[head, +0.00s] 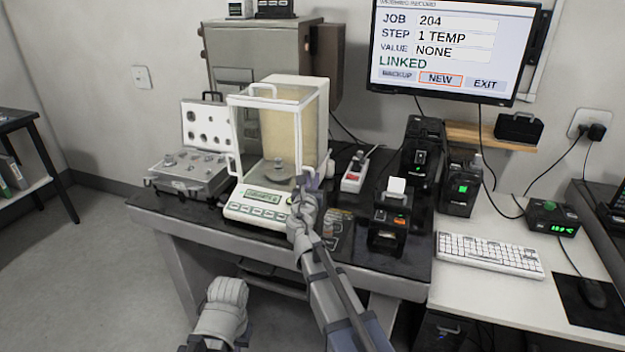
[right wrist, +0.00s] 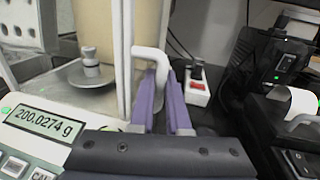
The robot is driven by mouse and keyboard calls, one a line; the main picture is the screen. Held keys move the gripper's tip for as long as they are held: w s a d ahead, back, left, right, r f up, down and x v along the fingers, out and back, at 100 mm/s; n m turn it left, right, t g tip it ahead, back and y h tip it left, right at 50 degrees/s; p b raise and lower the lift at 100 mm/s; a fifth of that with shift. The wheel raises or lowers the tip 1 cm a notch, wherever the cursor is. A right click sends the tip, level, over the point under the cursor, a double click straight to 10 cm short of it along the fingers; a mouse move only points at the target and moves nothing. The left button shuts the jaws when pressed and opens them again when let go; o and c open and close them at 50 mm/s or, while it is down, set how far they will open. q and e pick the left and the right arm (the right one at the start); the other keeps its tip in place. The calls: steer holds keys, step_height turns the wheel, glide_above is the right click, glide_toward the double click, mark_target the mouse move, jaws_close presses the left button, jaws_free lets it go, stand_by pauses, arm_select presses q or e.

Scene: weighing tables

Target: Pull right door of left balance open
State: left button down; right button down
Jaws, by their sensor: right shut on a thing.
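The left balance (head: 258,206) stands on the dark table, with a clear glass chamber framed in white. Its right door (head: 317,127) is the glass side facing my right arm; I see no clear gap at it. The door's white handle (right wrist: 150,54) sticks out from the frame in the right wrist view. My right gripper (right wrist: 165,100) has its purple fingers around this handle and is shut on it; in the head view the gripper (head: 301,187) is at the chamber's lower right corner. A metal weight (right wrist: 91,67) stands on the pan (right wrist: 92,84). My left gripper is not visible, only part of that arm.
A weight case (head: 190,175) with its lid up stands left of the balance. To the right are a power strip (head: 355,172) with a red switch and a small printer (head: 390,222). The balance display (right wrist: 40,120) reads 200.0274 g.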

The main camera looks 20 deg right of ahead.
stand_by(0.3)
steer(key=s+d+x, duration=0.1)
steer(key=d+x, duration=0.1)
steer(key=x, duration=1.2)
steer(key=shift+w+d, duration=0.3)
steer(key=shift+d, duration=0.25)
steer(key=c, duration=1.2)
jaws_free()
steer(key=v, duration=0.7)
steer(key=shift+s+a, duration=0.15)
steer(key=shift+s, duration=0.2)
